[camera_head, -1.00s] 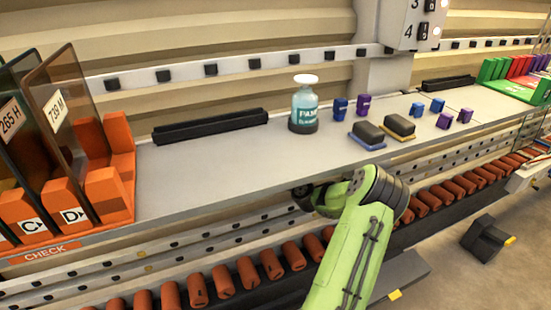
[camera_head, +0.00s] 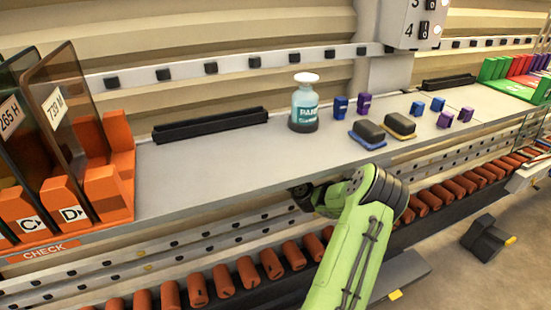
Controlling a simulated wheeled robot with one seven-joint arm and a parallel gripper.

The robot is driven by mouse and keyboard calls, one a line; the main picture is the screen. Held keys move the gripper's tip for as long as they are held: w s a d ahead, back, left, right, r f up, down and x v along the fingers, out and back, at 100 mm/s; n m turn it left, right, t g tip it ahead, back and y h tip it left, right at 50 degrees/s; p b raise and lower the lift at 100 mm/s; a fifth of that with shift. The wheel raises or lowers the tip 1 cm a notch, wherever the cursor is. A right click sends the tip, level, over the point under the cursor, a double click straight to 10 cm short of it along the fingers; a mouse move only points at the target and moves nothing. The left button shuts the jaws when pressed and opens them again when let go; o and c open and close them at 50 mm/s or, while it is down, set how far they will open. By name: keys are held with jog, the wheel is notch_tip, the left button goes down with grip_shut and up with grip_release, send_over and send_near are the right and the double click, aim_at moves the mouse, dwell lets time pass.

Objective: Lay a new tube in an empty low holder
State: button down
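My green arm reaches up from the bottom of the view, and my dark gripper (camera_head: 303,194) is at its far end, by the front edge of the shelf. The gripper is small and partly hidden behind the arm's wrist, so I cannot see its fingers or whether it holds a tube. Low down, below the shelf, a row of several rust-red cylinders (camera_head: 247,273) stands along a dark rail; part of this row is hidden behind my arm. I cannot make out which part is an empty low holder.
The grey shelf (camera_head: 225,165) carries a labelled bottle (camera_head: 304,108), two sponge-like blocks (camera_head: 369,132), small blue and purple clips (camera_head: 417,107) and a long black holder (camera_head: 210,125). An orange rack (camera_head: 117,165) with dark panels stands left. A dark block (camera_head: 484,238) lies lower right.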

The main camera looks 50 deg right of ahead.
jog(key=shift+f+b, duration=0.4)
jog(key=c, duration=0.8)
grip_release()
jog(key=b+v, duration=0.1)
jog(key=v, duration=1.4)
jog(key=shift+s+a+b, duration=0.25)
jog(key=shift+s+b, duration=0.05)
jog(key=shift+b, duration=0.1)
